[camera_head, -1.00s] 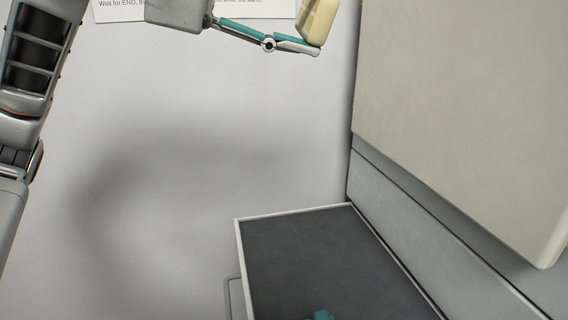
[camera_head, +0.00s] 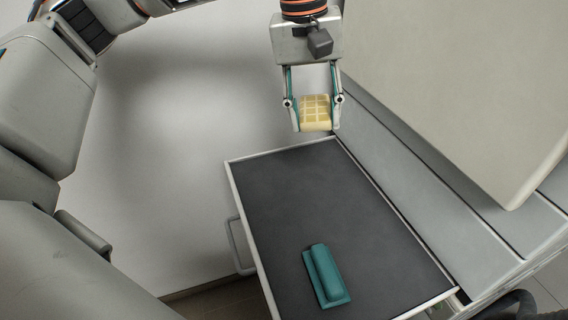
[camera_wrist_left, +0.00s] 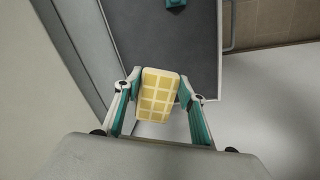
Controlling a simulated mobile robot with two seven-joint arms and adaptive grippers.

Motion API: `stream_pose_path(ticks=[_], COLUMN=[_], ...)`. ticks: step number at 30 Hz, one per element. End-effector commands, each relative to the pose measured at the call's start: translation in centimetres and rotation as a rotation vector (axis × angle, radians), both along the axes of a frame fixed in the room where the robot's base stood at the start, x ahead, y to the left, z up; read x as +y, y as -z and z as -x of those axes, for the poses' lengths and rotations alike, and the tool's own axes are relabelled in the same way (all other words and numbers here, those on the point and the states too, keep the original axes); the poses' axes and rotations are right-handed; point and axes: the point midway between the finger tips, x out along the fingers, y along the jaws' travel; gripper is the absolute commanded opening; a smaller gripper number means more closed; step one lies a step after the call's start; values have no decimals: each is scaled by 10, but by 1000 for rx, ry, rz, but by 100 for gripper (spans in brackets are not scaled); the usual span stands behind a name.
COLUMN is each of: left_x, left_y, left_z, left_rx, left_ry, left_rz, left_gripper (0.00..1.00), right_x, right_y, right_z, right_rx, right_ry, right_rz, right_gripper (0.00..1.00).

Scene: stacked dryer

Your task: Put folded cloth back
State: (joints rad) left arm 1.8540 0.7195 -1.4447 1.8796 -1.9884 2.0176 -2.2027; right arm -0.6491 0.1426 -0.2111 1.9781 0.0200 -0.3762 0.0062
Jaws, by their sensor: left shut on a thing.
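My left gripper (camera_head: 314,112) hangs above the far end of the pulled-out shelf (camera_head: 290,190), fingers pointing down. It is shut on the folded cloth (camera_head: 315,108), a pale yellow block with a grid pattern. In the left wrist view the cloth (camera_wrist_left: 158,95) sits between the two fingers of the left gripper (camera_wrist_left: 160,90). The cloth appears held above the shelf, not resting on it. My right gripper is not in view.
A teal block-shaped object (camera_head: 326,275) lies on the near part of the dark shelf. A handle (camera_head: 238,246) is on its left side. A large pale panel (camera_head: 470,80) stands at the right. The shelf's middle is clear.

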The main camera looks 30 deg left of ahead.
Motion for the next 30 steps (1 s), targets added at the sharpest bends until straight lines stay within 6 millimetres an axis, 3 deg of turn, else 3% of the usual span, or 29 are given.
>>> stream_pose_path(ticks=[3, 9, 14, 24, 30], left_x=[28, 48, 50, 49, 49], left_y=[15, 33, 65, 147, 182], left_z=[15, 27, 29, 29, 28], left_rx=[56, 97, 104, 103, 99], left_ry=[-17, -32, -30, -32, -33], left_rz=[-75, -125, -129, -126, -126], left_gripper=[17, 17, 17, 17, 17], right_x=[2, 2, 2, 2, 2], right_y=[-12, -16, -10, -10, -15], right_z=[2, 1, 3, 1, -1], right_rx=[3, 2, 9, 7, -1], right_ry=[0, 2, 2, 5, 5], right_rz=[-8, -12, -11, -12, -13], right_gripper=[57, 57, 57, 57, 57])
